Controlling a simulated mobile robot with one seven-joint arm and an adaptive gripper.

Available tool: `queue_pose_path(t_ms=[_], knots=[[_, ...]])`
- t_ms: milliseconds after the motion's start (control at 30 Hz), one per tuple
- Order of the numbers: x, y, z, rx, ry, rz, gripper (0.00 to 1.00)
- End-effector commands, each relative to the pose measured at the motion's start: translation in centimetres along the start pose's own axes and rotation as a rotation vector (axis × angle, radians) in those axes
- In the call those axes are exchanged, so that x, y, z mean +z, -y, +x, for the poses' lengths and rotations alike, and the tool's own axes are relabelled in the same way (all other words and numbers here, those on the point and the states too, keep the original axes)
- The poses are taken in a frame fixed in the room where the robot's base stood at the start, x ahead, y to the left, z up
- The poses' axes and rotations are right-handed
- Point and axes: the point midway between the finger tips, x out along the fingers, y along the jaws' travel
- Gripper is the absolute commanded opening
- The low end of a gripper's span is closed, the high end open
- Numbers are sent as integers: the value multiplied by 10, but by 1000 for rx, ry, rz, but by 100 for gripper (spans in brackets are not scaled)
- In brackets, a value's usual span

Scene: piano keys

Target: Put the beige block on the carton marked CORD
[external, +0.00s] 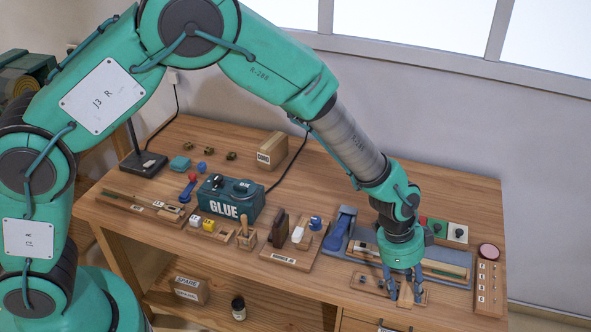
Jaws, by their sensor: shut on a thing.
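The carton marked CORD (268,157) is a small brown box at the back of the table, left of my forearm. Its label faces front and its top looks bare. My gripper (404,287) points down at the front right of the table, far from the carton. Its fingers are shut on a small tan piece, the beige block (405,297), over a low wooden board (366,284). The fingers hide part of the block, and I cannot tell whether it still touches the board.
The green GLUE machine (230,198) stands in front of the carton. Between gripper and carton are a blue-grey tray (340,232), a board with upright tools (288,254) and a black cable (292,165). A pink round pad (488,251) is at right.

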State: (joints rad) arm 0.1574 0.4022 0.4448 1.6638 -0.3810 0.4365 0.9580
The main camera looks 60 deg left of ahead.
Motion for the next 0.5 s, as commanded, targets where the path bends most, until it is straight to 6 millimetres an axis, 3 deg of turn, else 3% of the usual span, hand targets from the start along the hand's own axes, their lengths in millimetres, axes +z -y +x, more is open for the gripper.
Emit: queue_pose_path(t_ms=[33,300,467,500], knots=[[-5,1,-14,-2,-4,2,13],[-21,0,-74,-2,-3,1,13],[-29,0,-103,-1,-1,1,13],[-23,6,-102,-3,4,-16,13]])
